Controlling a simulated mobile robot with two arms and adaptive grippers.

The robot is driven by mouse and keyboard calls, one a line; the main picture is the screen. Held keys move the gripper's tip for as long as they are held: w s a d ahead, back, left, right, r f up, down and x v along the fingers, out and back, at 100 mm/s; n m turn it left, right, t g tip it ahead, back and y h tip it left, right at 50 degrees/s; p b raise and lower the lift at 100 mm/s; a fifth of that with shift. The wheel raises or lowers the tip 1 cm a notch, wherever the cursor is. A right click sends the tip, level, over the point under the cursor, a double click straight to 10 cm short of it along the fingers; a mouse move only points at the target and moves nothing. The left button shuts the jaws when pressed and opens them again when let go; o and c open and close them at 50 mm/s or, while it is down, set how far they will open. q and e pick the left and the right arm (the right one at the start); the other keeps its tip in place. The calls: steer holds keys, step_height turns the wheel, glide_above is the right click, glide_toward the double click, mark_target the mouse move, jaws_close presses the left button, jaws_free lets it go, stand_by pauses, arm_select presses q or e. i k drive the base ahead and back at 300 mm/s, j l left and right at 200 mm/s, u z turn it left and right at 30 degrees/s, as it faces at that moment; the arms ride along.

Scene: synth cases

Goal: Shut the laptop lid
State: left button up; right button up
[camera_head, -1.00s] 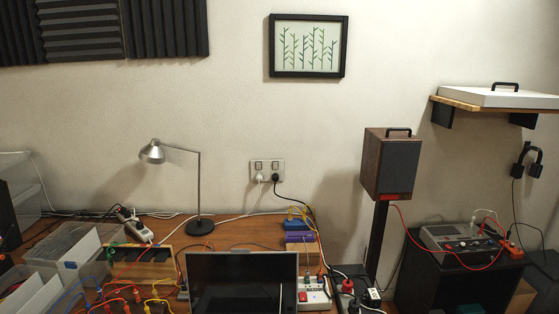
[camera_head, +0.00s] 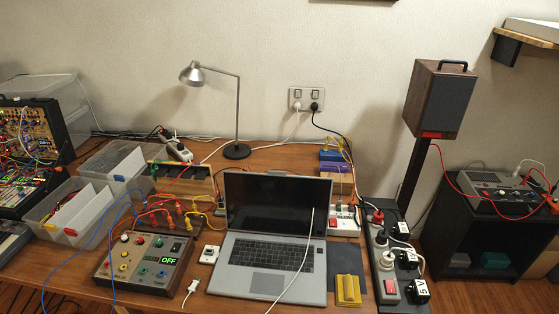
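The laptop (camera_head: 265,250) stands on the wooden table in the middle of the head view. Its lid is up, with a dark screen (camera_head: 277,204) facing me. A thin white cable (camera_head: 296,262) runs across the right part of the screen and keyboard and down past the front edge. Neither of my grippers is in view.
A control box (camera_head: 144,264) with knobs and patch cables stands left of the laptop. A yellow block (camera_head: 347,289) lies close on its right, beside a power strip (camera_head: 382,262). A lamp (camera_head: 237,150) stands behind. Little free table shows around the laptop.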

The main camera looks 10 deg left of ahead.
mark_target(271, 203)
steer(key=i+l+u, duration=0.2)
steer(key=u, duration=0.2)
steer(key=i+l+u, duration=0.2)
steer(key=l+u, duration=0.2)
steer(key=j, duration=0.1)
